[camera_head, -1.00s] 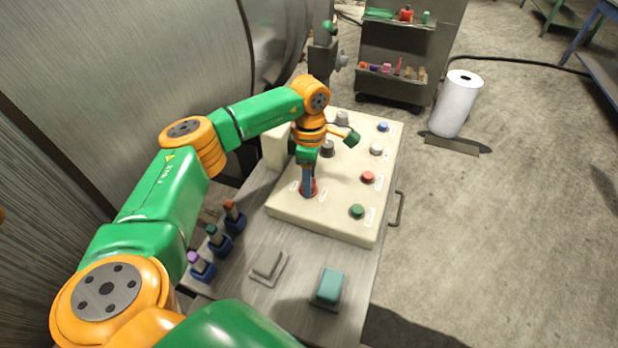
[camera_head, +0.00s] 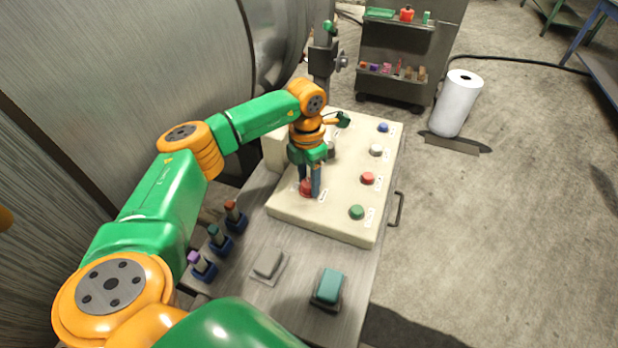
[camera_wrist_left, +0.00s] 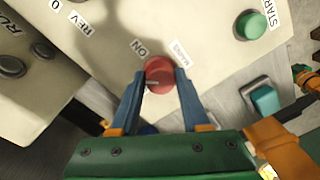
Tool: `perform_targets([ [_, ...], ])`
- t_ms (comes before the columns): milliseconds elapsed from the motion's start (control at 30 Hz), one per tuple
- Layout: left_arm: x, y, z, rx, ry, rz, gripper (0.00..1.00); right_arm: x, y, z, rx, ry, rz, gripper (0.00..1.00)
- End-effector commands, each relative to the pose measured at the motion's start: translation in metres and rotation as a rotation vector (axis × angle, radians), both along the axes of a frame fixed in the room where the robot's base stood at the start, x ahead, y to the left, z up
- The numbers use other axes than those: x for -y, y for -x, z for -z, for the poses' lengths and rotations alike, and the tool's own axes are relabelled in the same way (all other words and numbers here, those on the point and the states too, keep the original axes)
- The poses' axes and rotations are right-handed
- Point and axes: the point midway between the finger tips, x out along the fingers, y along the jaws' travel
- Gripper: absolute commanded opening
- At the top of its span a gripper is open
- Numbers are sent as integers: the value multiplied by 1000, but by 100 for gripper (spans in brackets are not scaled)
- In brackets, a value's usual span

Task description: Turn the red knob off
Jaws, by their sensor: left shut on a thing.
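The red knob (camera_head: 305,188) sits on the cream control panel (camera_head: 335,218), near its left front part. My left gripper (camera_head: 311,192) points down at it with its two blue fingers. In the left wrist view the red knob (camera_wrist_left: 158,76) is between the fingertips (camera_wrist_left: 159,78), and the gripper is shut on it. A pale mark on the knob's face points to the left there. An "ON" label (camera_wrist_left: 139,48) and a second label (camera_wrist_left: 179,50) stand beside the knob.
The panel also bears a red button (camera_head: 367,178), a green button (camera_head: 357,211), a blue button (camera_head: 383,127) and dark knobs. Colored-tipped holders (camera_head: 219,238) and a teal switch (camera_head: 329,286) sit in front. Open floor lies to the right.

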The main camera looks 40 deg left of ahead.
Motion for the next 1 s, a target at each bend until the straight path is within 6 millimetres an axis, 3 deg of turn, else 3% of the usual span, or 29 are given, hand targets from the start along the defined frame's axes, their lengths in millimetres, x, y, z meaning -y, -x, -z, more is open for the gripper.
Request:
perform_targets([
  [600, -1, -1, -3, 6, 1, -549, 0, 0, 0, -11, 0, 0, 0, 0],
  [1000, -1, -1, -2, 6, 2, -748, 0, 0, 0, -15, 0, -1, 0, 0],
])
